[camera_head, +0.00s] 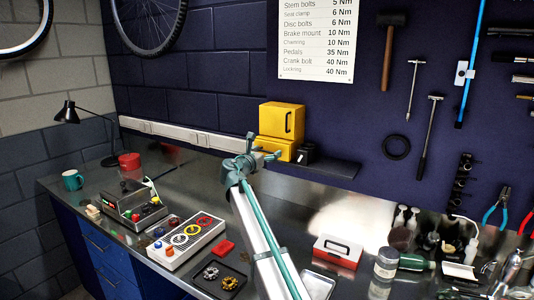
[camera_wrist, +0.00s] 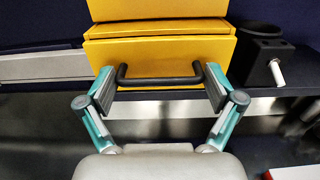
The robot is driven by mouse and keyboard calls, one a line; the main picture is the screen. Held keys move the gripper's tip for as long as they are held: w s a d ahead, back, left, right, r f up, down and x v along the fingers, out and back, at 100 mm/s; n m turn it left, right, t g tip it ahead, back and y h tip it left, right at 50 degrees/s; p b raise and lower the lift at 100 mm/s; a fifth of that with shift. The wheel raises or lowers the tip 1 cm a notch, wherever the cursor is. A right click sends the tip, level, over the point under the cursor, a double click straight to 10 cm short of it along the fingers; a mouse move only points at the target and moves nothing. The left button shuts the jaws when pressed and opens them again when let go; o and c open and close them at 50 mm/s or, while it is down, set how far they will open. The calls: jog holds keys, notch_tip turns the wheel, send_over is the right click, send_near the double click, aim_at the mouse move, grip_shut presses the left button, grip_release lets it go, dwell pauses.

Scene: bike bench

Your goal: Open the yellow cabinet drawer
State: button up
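The yellow cabinet (camera_head: 282,119) stands on a dark ledge against the back wall, with a dark handle on its upper door. The yellow drawer (camera_head: 272,147) is below, partly hidden by my gripper (camera_head: 252,158). In the wrist view the drawer front (camera_wrist: 160,58) has a wide black bar handle (camera_wrist: 160,81). A narrow yellow ledge shows above the front; I cannot tell whether the drawer is pulled out. My gripper (camera_wrist: 160,84) is open, its fingertips spread at the left and right ends of the handle. I cannot tell whether they touch it.
A black holder (camera_head: 305,153) with a white stick stands close to the drawer's right. A white power strip (camera_head: 180,134) runs along the wall at left. The bench below holds a control box (camera_head: 188,240), a red-and-white case (camera_head: 338,251) and bottles (camera_head: 407,216).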

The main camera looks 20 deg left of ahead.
jog(key=shift+d, duration=0.1)
jog(key=c, duration=0.4)
jog(key=s+a+p, duration=0.1)
jog(key=s, duration=0.9)
jog(key=shift+s+a, duration=0.35)
jog(key=shift+s, duration=0.05)
jog(key=o, duration=1.4)
jog(key=shift+c, duration=0.2)
jog(key=shift+s, duration=0.15)
jog(key=s+a, duration=0.2)
jog(key=s, duration=0.9)
jog(key=shift+s, duration=0.3)
